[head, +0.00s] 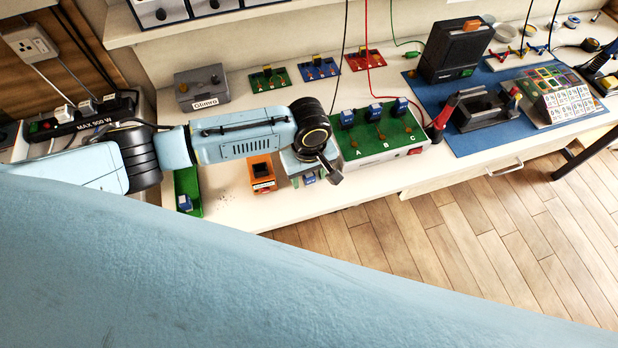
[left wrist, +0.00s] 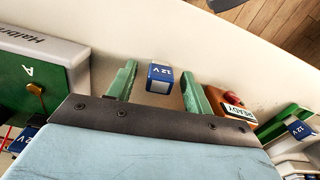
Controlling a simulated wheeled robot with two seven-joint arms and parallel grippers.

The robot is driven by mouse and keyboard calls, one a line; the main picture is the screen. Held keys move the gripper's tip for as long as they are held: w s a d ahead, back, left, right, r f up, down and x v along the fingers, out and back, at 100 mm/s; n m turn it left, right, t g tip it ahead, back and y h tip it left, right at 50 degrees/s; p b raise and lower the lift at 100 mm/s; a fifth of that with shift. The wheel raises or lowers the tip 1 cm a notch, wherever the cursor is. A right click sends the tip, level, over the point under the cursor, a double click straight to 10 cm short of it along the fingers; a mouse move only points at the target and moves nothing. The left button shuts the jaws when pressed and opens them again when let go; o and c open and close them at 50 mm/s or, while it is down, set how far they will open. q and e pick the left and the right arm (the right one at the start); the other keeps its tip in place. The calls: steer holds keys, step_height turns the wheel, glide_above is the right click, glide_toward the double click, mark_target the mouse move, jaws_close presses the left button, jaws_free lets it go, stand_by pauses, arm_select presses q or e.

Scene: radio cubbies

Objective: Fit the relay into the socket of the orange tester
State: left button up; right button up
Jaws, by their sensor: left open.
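My left gripper (head: 308,174) is over the bench between the orange tester and the white-and-green panel. In the left wrist view its two green-padded fingers (left wrist: 158,88) are apart. A blue relay (left wrist: 160,76) marked 12 V shows between them; I cannot tell whether either finger touches it. In the head view this relay (head: 309,179) is partly hidden by the gripper. The orange tester (head: 263,174) stands just left of the gripper, with a dark socket opening on top. In the left wrist view the tester (left wrist: 232,105) shows a READY label and a red part. My right gripper is out of view.
A green tray (head: 187,181) holding another blue relay (head: 185,201) lies left of the tester. The white-and-green panel (head: 380,154) marked A, B, C carries 3 blue relays, close on the right. A grey Glimro box (head: 202,88) stands behind. The bench's front edge is near.

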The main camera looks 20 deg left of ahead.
arm_select(q)
steer(key=c, duration=1.1)
steer(key=shift+o, duration=0.2)
steer(key=shift+r, duration=0.1)
